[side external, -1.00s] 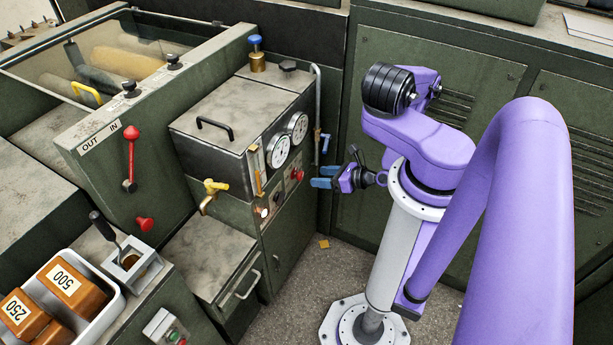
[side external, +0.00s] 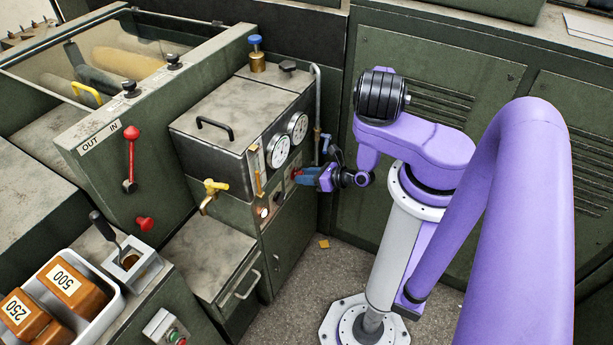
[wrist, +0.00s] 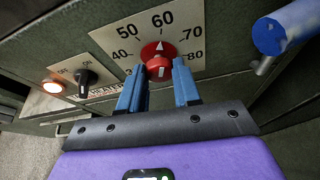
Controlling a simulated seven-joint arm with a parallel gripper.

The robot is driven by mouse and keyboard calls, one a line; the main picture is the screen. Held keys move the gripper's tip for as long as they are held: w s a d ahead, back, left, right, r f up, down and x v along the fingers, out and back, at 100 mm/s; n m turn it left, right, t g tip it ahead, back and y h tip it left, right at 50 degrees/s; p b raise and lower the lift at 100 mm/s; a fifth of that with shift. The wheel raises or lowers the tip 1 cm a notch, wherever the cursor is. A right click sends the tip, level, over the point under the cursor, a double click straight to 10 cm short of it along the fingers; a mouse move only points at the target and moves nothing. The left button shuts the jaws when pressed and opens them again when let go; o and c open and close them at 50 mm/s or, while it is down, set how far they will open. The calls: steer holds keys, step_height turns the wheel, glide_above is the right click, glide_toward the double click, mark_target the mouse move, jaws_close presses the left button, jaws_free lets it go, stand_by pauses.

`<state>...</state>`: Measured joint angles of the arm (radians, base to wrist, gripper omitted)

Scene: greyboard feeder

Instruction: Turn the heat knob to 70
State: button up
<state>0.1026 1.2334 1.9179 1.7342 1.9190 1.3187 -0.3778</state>
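The red heat knob (wrist: 160,66) is on a pale dial plate with numbers from 40 to 80 in the wrist view. Its white pointer is at 60; the 70 mark (wrist: 185,32) is to its upper right. My gripper (wrist: 159,72) has its two blue fingers apart, one on each side of the knob. The fingertips are close to the knob's sides, and I cannot make out firm contact. In the side external view my gripper (side external: 299,176) is at the front of the green cabinet panel, and its fingers largely cover the knob.
A blue-handled lever (wrist: 285,30) sticks out right of the dial, close to my right finger. A black switch (wrist: 87,77) and a lit lamp (wrist: 52,87) are to the left. Two gauges (side external: 278,150) sit above the knob panel in the side external view.

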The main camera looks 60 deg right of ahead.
steer(key=shift+c, duration=0.4)
steer(key=shift+d+f+m+t+y, duration=0.1)
steer(key=shift+d+m+t+y, duration=0.1)
steer(key=shift+m+y, duration=1.05)
steer(key=shift+d+f+m+t+y, duration=0.15)
steer(key=shift+m+y, duration=0.5)
steer(key=shift+m, duration=1.2)
steer(key=shift+r, duration=0.1)
steer(key=o, duration=1.1)
steer(key=shift+c, duration=0.2)
steer(key=v, duration=1.2)
